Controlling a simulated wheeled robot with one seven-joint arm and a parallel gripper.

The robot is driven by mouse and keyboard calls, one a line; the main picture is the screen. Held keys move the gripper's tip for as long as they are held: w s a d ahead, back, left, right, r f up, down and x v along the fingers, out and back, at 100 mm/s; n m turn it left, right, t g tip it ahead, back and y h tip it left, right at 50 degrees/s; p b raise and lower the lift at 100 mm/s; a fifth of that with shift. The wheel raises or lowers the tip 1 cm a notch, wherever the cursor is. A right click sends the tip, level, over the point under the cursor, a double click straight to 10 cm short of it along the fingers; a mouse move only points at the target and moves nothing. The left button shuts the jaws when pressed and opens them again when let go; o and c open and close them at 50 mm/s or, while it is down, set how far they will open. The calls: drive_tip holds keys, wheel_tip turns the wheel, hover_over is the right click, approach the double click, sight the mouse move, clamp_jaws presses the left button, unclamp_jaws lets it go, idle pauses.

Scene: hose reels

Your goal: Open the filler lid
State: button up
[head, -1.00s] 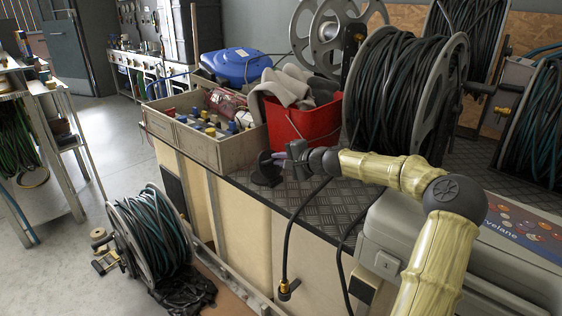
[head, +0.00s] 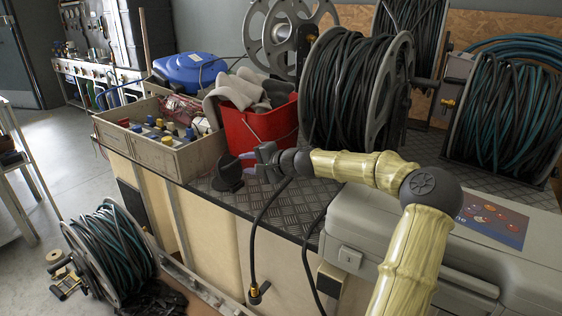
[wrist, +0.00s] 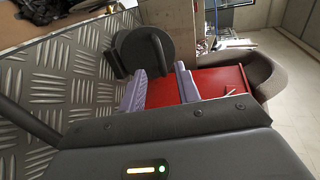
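A black round lid (head: 228,170) stands on the front edge of the tread-plate deck, left of the red bucket's front. I take it for the filler lid. Its disc looks raised, tilted up from a dark base. The disc also shows in the wrist view (wrist: 144,52), beyond my fingers and left of the bucket. My gripper (head: 246,158) is just right of the lid in the head view. In the wrist view my gripper (wrist: 162,86) has its two purple-grey fingers apart, with only the bucket seen behind the gap. Whether a finger touches the lid cannot be told.
The red bucket (head: 258,128) with grey gloves stands close behind my gripper. A crate of fittings (head: 161,154) is to the left. A large hose reel (head: 350,95) and a grey case (head: 345,225) are to the right. A black hose (head: 252,245) hangs over the front.

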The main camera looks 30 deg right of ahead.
drive_tip(key=p+v, duration=0.2)
drive_tip(key=v, duration=1.1)
drive_tip(key=shift+p, duration=0.3)
drive_tip(key=shift+s, duration=0.1)
drive_tip(key=shift+c, duration=0.4)
drive_tip(key=shift+a, duration=0.1)
drive_tip(key=c, duration=0.4)
drive_tip(key=a+f+n+g, duration=0.1)
drive_tip(key=a+f, duration=0.2)
drive_tip(key=a+f+n+g, duration=0.1)
drive_tip(key=a+f, duration=0.2)
drive_tip(key=a, duration=0.1)
drive_tip(key=a+f+n+g, duration=0.1)
drive_tip(key=a+f+g, duration=0.1)
drive_tip(key=a, duration=0.1)
drive_tip(key=shift+a+f, duration=0.25)
drive_tip(key=shift+f, duration=0.15)
clamp_jaws()
drive_tip(key=s+a+f+n+g+h, duration=0.3)
drive_tip(key=s+a+f+n+g, duration=0.3)
drive_tip(key=s+a+f, duration=0.4)
drive_tip(key=s+a+r+n+h, duration=0.2)
drive_tip(key=s+r+n+h, duration=0.1)
drive_tip(key=s, duration=0.8)
drive_tip(key=shift+s+r+n, duration=0.35)
drive_tip(key=shift+n, duration=0.15)
